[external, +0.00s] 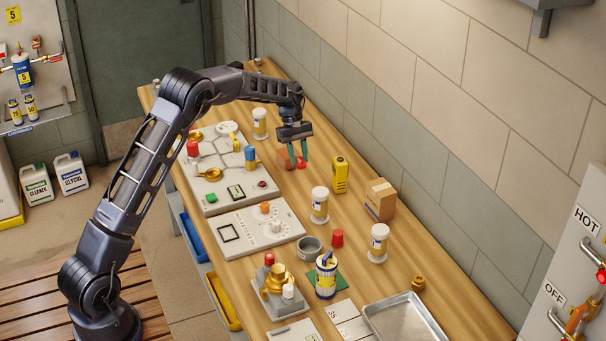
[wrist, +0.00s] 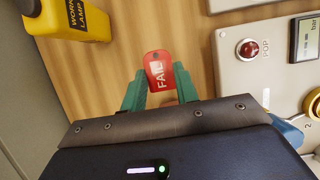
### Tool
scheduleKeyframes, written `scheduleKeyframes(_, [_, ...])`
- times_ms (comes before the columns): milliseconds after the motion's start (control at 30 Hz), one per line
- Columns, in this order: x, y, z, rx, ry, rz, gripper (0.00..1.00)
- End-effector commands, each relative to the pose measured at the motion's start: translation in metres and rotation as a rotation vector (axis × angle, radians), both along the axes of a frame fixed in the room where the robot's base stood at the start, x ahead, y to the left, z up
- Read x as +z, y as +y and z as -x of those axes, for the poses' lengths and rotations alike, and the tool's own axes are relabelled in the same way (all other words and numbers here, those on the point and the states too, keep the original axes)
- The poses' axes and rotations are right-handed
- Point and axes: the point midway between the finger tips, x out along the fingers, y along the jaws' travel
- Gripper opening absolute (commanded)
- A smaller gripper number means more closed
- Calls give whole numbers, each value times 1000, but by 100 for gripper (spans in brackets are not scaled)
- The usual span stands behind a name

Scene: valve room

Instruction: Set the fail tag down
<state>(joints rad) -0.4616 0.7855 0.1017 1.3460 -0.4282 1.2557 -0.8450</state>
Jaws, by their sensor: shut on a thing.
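The fail tag is a small red tag with a rounded end and white "FAIL" lettering. In the wrist view the fail tag (wrist: 158,71) sits between the green fingertips of my gripper (wrist: 160,88), which is shut on it. In the external view my gripper (external: 298,154) points down over the far part of the wooden bench, with the red tag (external: 301,164) at its fingertips. I cannot tell whether the tag touches the bench top. Another reddish patch shows just left of the fingers, partly hidden.
A yellow work lamp (external: 340,174) stands right of my gripper, with a cardboard box (external: 380,200) beyond it. A grey test panel (external: 225,190) lies to the left. White jars (external: 319,206) stand around. Bare wood (wrist: 110,75) surrounds the tag.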

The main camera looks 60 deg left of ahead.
Motion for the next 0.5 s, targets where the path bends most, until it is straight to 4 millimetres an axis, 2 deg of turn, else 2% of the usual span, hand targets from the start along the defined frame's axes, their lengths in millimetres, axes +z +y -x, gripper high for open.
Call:
scheduleKeyframes(100, [-17, 0, 0, 1, 0, 0, 8])
scheduleKeyframes(367, [-33, 0, 0, 1, 0, 0, 8])
scheduleKeyframes(500, [-50, 0, 0, 1, 2, 1, 8])
